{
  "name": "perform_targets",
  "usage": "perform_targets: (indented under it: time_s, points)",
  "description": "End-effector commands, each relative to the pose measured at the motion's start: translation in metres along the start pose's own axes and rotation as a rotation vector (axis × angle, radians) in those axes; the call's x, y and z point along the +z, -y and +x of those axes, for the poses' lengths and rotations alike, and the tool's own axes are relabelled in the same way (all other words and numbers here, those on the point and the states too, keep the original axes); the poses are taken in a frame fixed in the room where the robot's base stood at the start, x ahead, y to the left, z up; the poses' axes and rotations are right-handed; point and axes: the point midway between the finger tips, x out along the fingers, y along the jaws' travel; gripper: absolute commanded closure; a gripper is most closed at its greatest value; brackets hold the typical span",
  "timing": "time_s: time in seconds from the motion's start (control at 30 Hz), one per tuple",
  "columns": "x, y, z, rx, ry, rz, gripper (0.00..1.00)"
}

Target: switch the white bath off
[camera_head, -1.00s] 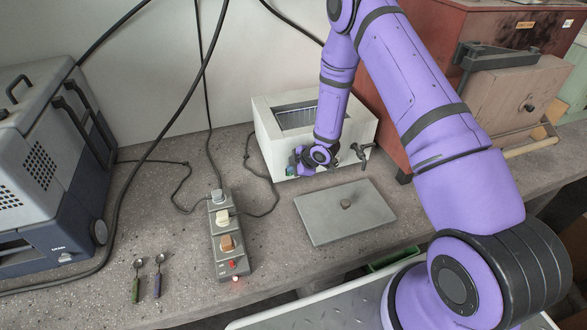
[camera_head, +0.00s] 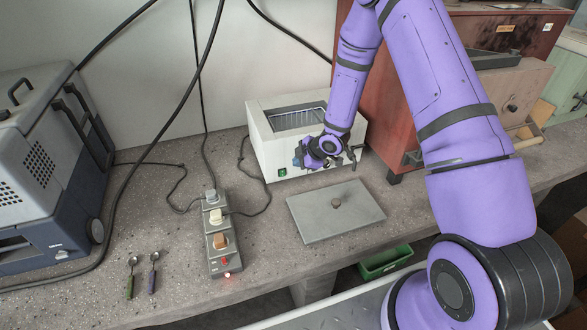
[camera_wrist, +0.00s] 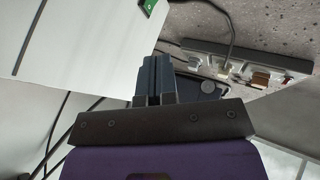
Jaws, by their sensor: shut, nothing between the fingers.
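The white bath (camera_head: 262,158) stands on the bench against the wall, its top open. A small green switch (camera_head: 282,172) sits low on its front face, near the left end. The switch also shows at the top edge of the wrist view (camera_wrist: 148,5). Whether it is lit, or which way it is pressed, I cannot tell. My gripper (camera_head: 299,157) is shut and empty, in front of the bath, just above and to the right of the switch. In the wrist view its fingers (camera_wrist: 154,78) are together, apart from the switch. A tap (camera_head: 352,151) is at the bath's right end.
A grey lid with a knob (camera_head: 318,220) lies on the bench before the bath. A power strip (camera_head: 218,245) with several plugs and a red switch is left of it. Two spoons (camera_head: 142,274), a grey-blue machine (camera_head: 40,170) and a red cabinet (camera_head: 400,110) flank the area. Cables cross the left side.

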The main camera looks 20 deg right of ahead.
Motion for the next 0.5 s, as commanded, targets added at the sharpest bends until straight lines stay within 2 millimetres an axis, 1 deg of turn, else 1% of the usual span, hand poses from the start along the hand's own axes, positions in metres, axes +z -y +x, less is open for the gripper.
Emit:
perform_targets:
  time_s: [0.03,0.2,0.5]
  points:
    - [0.000,-0.003,-0.007,0.002,0.000,-0.001,1.00]
    - [-0.001,-0.005,-0.019,0.001,0.000,0.000,1.00]
    - [-0.001,-0.005,-0.021,0.000,0.000,0.000,1.00]
